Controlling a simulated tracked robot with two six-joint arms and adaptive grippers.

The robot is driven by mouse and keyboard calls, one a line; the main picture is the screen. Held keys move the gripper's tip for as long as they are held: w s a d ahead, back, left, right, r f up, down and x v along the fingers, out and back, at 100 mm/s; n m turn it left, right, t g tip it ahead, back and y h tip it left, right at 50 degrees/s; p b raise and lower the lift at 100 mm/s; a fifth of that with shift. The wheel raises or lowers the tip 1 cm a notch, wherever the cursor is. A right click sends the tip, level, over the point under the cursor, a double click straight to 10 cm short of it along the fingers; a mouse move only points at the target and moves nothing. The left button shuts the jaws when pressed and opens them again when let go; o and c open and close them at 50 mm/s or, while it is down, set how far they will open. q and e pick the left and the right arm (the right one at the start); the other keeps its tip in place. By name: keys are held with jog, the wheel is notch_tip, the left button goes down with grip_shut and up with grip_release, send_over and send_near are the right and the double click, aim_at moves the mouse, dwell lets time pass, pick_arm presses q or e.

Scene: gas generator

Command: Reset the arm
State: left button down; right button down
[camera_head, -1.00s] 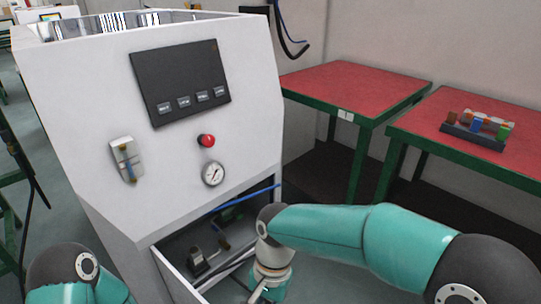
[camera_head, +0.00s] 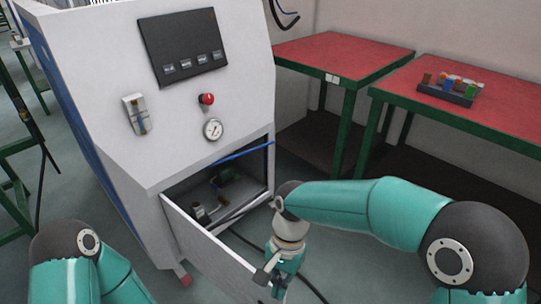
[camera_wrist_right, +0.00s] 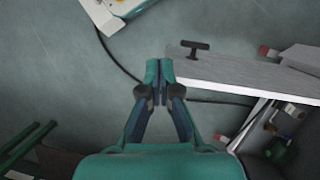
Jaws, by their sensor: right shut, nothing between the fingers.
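My right gripper (camera_wrist_right: 158,68) is shut and empty, its fingertips together in the right wrist view. In the head view it (camera_head: 281,284) points down beside the cabinet's open lower panel, small and partly covered by its own wrist. The white panel (camera_head: 203,243) hangs out from the bottom of the cabinet. In the wrist view the panel (camera_wrist_right: 235,72) lies just right of the fingertips, with a black T-shaped handle (camera_wrist_right: 195,47) on it. I cannot tell whether the fingers touch the panel. My left arm shows at lower left, but its gripper is out of view.
The white generator cabinet (camera_head: 180,115) has a red button (camera_head: 206,99) and a gauge (camera_head: 213,129). Red tables (camera_head: 340,55) stand at the right, one with a rack (camera_head: 447,91). A black cable (camera_wrist_right: 115,60) lies on the floor.

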jog(key=s+d+f+y, duration=0.1)
jog(key=s+d+f, duration=0.2)
jog(key=s+f, duration=0.35)
jog(key=s+d+f+n+t+y, duration=0.1)
jog(key=s+d+f, duration=0.25)
jog(key=f, duration=0.55)
jog(key=s+d+f+y, duration=0.1)
jog(key=s+d+f, duration=0.2)
jog(key=s+f, duration=0.3)
jog(key=w+r+n+t+p, duration=0.1)
jog(key=w+r+p, duration=0.1)
jog(key=r+p, duration=0.8)
jog(key=w+r+n+t+p, duration=0.1)
jog(key=w+r+n+p, duration=0.1)
jog(key=r+p, duration=0.9)
jog(key=shift+w+d+r+t+p, duration=0.2)
jog(key=shift+w+d+t+p, duration=0.2)
jog(key=shift+p, duration=0.65)
